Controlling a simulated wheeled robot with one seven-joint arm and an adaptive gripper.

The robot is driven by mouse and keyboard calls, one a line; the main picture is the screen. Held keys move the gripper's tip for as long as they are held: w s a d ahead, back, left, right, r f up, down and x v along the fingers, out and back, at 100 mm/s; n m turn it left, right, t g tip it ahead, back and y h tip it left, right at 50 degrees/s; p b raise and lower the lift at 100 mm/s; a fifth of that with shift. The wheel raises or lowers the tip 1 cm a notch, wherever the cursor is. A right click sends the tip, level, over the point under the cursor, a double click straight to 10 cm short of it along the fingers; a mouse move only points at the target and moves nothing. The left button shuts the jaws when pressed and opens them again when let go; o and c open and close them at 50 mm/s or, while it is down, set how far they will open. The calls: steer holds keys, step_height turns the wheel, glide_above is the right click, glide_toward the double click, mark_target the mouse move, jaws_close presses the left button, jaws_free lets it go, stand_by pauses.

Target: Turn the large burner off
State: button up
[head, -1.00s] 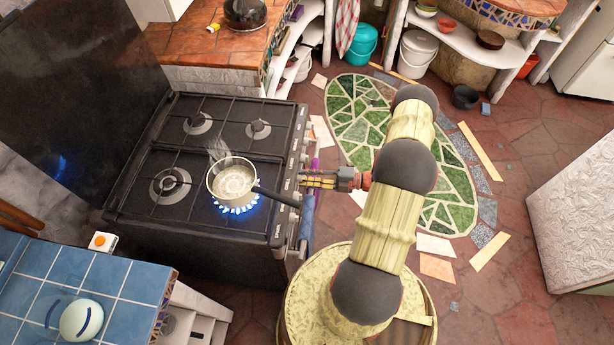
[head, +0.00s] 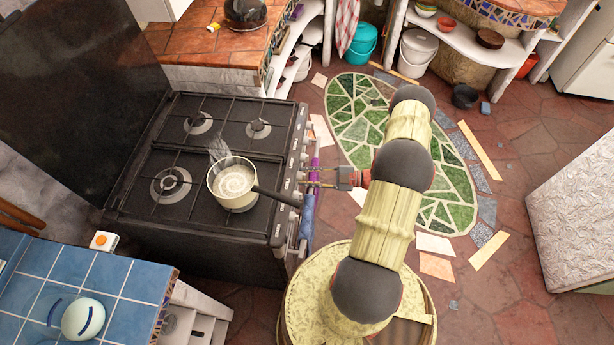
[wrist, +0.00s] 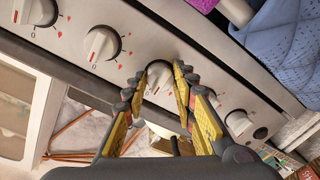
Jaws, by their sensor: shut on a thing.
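The black stove (head: 150,235) has a steaming pot (head: 233,185) on its front burner, with no blue flame visible under it now. The pot hides that burner. Another burner (head: 171,184) behind the pot is bare and unlit. In the wrist view, a white stove knob (wrist: 158,76) sits between the yellow fingers of my gripper (wrist: 160,72), which is shut on it. In the head view my gripper (head: 308,184) is at the stove's front panel. The gripped knob's red mark points down-left in the wrist view, much like its neighbours' marks.
More knobs flank the gripped one, including one on the left (wrist: 101,43) and one on the right (wrist: 238,122). The pot's dark handle (head: 277,197) sticks out towards the front panel. A blue cloth (wrist: 285,45) hangs near the knobs. Blue-tiled counter (head: 35,268) at lower left.

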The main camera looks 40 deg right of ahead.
stand_by(0.3)
steer(key=o, duration=1.2)
steer(key=shift+c, duration=0.2)
steer(key=shift+d, duration=0.15)
steer(key=v, duration=1.1)
steer(key=shift+s+d, duration=0.2)
steer(key=shift+s, duration=0.15)
